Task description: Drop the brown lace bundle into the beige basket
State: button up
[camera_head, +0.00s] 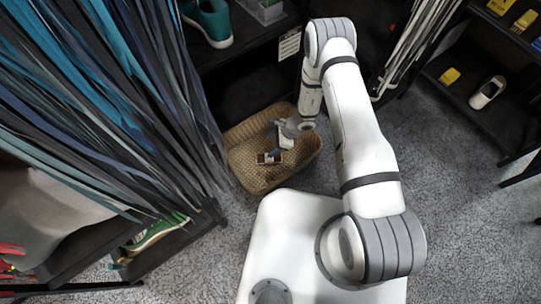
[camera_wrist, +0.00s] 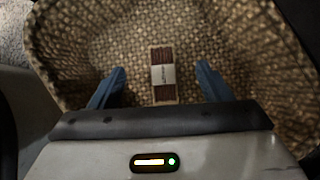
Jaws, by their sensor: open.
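The beige woven basket (camera_head: 250,178) stands on the floor in front of my base, and its weave fills most of the wrist view (camera_wrist: 245,45). The brown lace bundle (camera_wrist: 163,80), with a pale paper band around it, shows against the basket's inside. It also shows within the basket's outline in the head view (camera_head: 269,158). My gripper (camera_head: 285,141) is over the basket, pointing down into it. Its two blue fingers (camera_wrist: 160,70) are spread wide, with a clear gap on each side of the bundle. I cannot tell whether the bundle rests on the basket floor.
Hanging laces (camera_head: 120,90) crowd the left side. A dark shelf with a teal shoe (camera_head: 210,22) is behind the basket. A green shoe (camera_head: 155,232) sits on a low rack at lower left. Carpet (camera_head: 455,190) is clear on the right.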

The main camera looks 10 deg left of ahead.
jog(key=p+v, duration=0.2)
jog(key=v, duration=0.5)
jog(key=shift+r, duration=0.1)
jog(key=w+d+r+n+p, duration=0.1)
jog(key=d+r+n+p, duration=0.2)
jog(key=r, duration=1.2)
jog(key=w+d+r+n+p, duration=0.15)
jog(key=r+p, duration=0.35)
jog(key=r, duration=1)
jog(key=d+r+n+p, duration=0.2)
jog(key=r+n+p, duration=0.2)
jog(key=r, duration=1.1)
jog(key=s+d+r+n+t+h+p, duration=0.1)
jog(key=s+d+r+p, duration=0.3)
jog(key=r, duration=0.6)
jog(key=s+d+r+n+t+h+p, duration=0.1)
jog(key=s+d+r+n+h+p, duration=0.2)
jog(key=s+d+r, duration=0.3)
jog(key=s+d+r+n+t+h+p, duration=0.2)
jog(key=s+d+r+p, duration=0.3)
jog(key=r, duration=1)
jog(key=shift+s+d+p, duration=0.2)
jog(key=shift+s+p, duration=0.2)
jog(key=shift+s, duration=0.6)
jog(key=shift+s+d+r, duration=0.1)
jog(key=shift+s+d, duration=0.15)
jog(key=shift+c, duration=0.3)
